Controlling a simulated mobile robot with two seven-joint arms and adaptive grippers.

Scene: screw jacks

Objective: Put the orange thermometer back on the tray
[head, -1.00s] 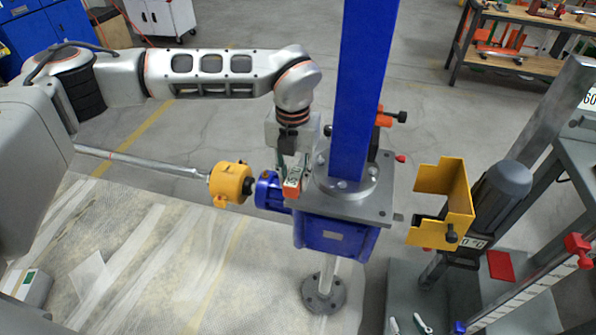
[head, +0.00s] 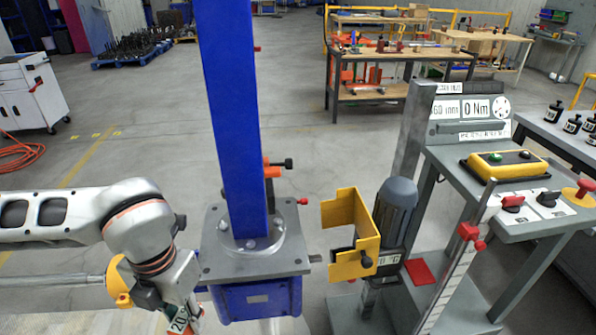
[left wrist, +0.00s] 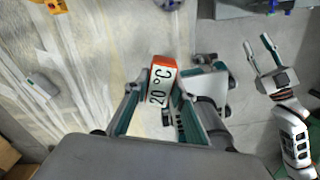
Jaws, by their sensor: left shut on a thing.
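The orange thermometer (left wrist: 160,82) shows a white face reading 20 °C and sits between the fingertips of my left gripper (left wrist: 158,92) in the left wrist view. My left gripper (head: 184,318) is shut on it. In the head view the thermometer (head: 179,320) is at the bottom edge, left of the jack's blue gearbox, partly cut off. My right gripper (left wrist: 257,43) is open and empty at the upper right of the left wrist view. It is not in the head view now. I cannot make out a tray with certainty.
The screw jack's blue column (head: 232,130) rises from a grey flange plate (head: 255,258) beside my left gripper. A yellow bracket (head: 350,240) and grey motor (head: 396,205) stand right of it. A test bench (head: 505,175) with a display is further right.

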